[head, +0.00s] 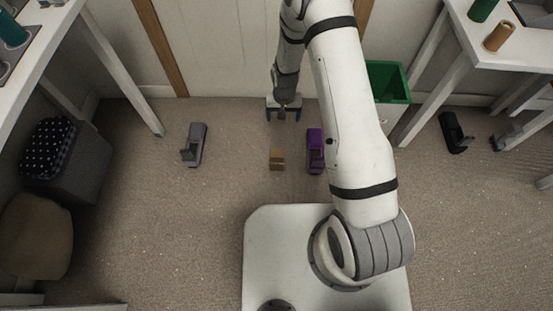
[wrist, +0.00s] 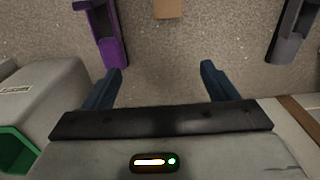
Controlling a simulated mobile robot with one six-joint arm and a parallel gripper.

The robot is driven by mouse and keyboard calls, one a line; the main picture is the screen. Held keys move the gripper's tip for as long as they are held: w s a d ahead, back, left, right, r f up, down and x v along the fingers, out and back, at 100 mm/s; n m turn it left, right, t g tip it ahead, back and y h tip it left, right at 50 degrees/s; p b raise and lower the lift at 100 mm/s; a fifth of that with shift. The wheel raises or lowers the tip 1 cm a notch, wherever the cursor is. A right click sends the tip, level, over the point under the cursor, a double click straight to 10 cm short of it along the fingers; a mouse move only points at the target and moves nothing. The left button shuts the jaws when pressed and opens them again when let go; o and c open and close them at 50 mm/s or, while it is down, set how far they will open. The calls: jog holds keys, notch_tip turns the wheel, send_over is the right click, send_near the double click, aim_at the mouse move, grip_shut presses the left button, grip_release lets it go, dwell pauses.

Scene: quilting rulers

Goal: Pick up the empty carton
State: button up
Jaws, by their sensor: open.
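A small brown carton (head: 277,159) sits on the carpeted floor in front of my base in the head view. It shows partly at the top edge of the wrist view (wrist: 168,9), cut off by the frame. Whether it is empty cannot be seen. My gripper (head: 283,119) hangs beyond the carton, towards the wall, and is apart from it. In the wrist view my gripper (wrist: 162,78) is open, with two dark blue fingers spread and nothing between them but floor.
A purple object (head: 315,151) lies just right of the carton, and a grey one (head: 195,145) farther left. A black one (head: 455,132) lies by the right table (head: 450,62). A green-lined bin (head: 388,82) stands by the wall.

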aim_at(277, 153)
jog(key=s+a+f, duration=0.1)
jog(key=f, duration=0.5)
jog(key=s+f, duration=0.1)
jog(key=f, duration=0.5)
jog(key=s+a+f, duration=0.1)
jog(key=f, duration=0.4)
jog(key=shift+s+a+f, duration=0.35)
jog(key=shift+f, duration=0.05)
jog(key=f, duration=0.1)
jog(key=f+b, duration=0.1)
jog(key=f, duration=0.1)
jog(key=f+b, duration=0.1)
jog(key=f, duration=0.1)
jog(key=shift+s+d, duration=0.1)
jog(key=shift+d, duration=0.15)
jog(key=shift+c, duration=0.2)
jog(key=shift+r, duration=0.1)
jog(key=c, duration=1.3)
notch_tip(277, 153, up, 10)
jog(key=p, duration=0.4)
